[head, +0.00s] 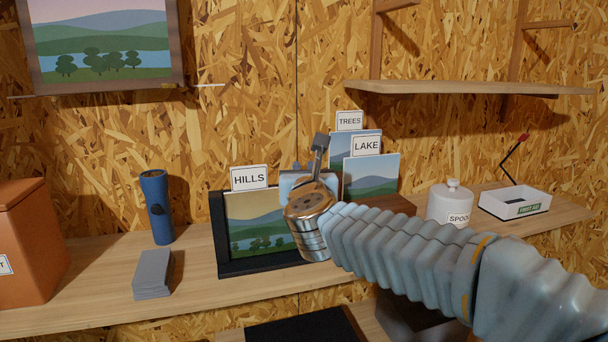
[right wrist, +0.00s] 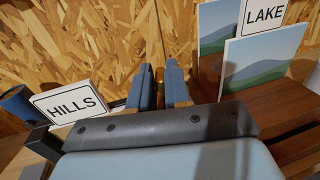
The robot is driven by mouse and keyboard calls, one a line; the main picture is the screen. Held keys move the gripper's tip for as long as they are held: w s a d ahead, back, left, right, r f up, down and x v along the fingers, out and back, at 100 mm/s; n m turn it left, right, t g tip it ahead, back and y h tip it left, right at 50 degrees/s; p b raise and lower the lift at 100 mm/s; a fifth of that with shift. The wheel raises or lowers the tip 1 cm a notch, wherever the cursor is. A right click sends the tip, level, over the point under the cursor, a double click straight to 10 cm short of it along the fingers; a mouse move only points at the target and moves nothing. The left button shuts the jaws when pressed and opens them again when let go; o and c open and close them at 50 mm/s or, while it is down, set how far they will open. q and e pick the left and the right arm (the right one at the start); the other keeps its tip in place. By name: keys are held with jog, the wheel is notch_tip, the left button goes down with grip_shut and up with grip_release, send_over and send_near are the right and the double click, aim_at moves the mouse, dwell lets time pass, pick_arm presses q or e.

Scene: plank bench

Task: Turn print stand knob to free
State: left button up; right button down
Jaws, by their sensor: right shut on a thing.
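My right gripper (head: 319,145) is by the back wall, between the HILLS print and the LAKE print. In the right wrist view its two blue-grey fingers (right wrist: 159,80) are close together, shut on a small brass-coloured piece (right wrist: 159,75), apparently the knob. Most of that piece is hidden by the fingers, so its setting cannot be read. The HILLS print (head: 256,225) stands in a dark frame to the left. The LAKE print (head: 374,178) and TREES print (head: 341,148) stand at right by a brown wooden block (head: 400,206), likely the print stand. My left gripper is out of view.
A blue cylinder (head: 156,208), a grey stack (head: 152,272) and an orange-brown box (head: 28,240) stand at left. A white SPOONS jar (head: 450,202) and a FIRST AID tray (head: 514,203) stand at right. A shelf (head: 470,87) overhangs the right side.

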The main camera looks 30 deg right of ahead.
jog(key=shift+s+d+f+n+t+y+b, duration=0.1)
jog(key=shift+f+n+t+y+b, duration=0.15)
jog(key=shift+n+t+y+b, duration=0.5)
jog(key=shift+r+n+y+b, duration=0.25)
jog(key=shift+n+y+b, duration=0.45)
jog(key=shift+y, duration=0.55)
jog(key=c, duration=1.2)
grip_release()
jog(key=shift+o, duration=0.2)
